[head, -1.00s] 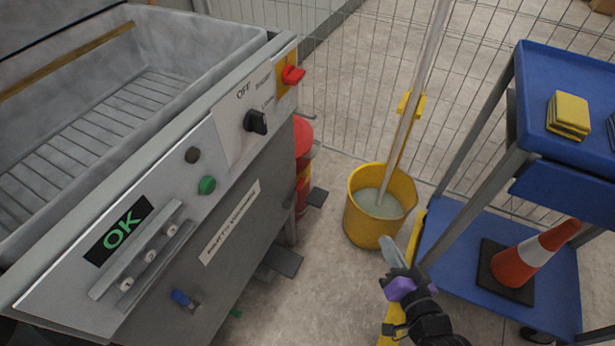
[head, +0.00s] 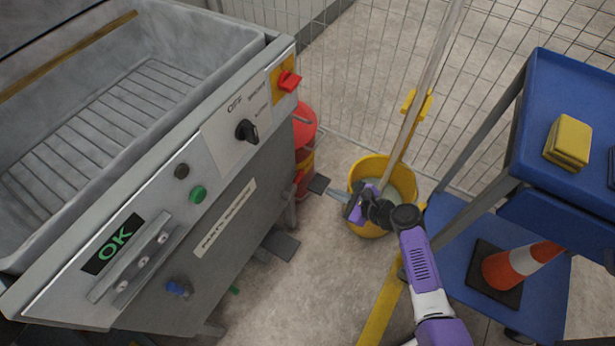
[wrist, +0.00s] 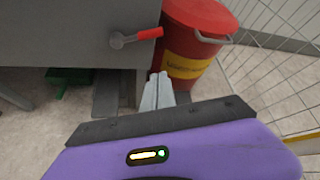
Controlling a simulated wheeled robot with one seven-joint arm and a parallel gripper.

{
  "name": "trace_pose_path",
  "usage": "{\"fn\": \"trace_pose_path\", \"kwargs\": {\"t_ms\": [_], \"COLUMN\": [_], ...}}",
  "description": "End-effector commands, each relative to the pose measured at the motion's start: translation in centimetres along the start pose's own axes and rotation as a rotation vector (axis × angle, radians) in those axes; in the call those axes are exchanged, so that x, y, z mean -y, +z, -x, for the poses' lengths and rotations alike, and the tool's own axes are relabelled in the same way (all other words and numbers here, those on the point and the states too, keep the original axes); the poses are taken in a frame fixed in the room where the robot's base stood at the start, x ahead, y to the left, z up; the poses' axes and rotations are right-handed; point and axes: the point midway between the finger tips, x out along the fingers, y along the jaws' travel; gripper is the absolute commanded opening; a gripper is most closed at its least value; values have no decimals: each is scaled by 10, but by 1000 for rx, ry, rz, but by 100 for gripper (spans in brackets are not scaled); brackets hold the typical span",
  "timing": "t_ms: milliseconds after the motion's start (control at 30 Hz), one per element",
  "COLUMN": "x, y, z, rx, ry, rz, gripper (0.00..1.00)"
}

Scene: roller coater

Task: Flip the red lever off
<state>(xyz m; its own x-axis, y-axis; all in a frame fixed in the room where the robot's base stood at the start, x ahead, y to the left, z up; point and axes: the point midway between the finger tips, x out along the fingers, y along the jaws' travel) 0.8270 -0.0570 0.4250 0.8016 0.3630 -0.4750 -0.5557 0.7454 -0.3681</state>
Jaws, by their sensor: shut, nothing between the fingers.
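A red rotary switch handle (head: 289,81) sits on a yellow plate at the far upper end of the machine's control panel (head: 215,150). That side is hidden in the head view. My gripper (head: 334,193) is shut and empty. It is in front of the yellow bucket, right of the machine and apart from it. In the wrist view its fingertips (wrist: 158,80) show below the lever, not visibly touching it.
A red bin (wrist: 197,45) with a yellow label stands beside the machine. A yellow bucket (head: 400,180) with a mop is behind my gripper. A blue cart (head: 470,285) with a cone stands at the right. Wire fencing (head: 345,60) closes the back.

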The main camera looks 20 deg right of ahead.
Motion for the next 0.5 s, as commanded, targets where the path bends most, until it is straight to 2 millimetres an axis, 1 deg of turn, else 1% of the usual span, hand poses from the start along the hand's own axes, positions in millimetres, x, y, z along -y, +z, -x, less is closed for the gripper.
{"fn": "trace_pose_path", "kwargs": {"t_ms": [133, 400, 500], "x": [-2, -2, -2], "y": [0, 0, 0], "z": [0, 0, -3], "rx": [1, 0, 0], "ry": [7, 5, 5], "rz": [-34, -32, -31], "gripper": [0, 0, 0]}}
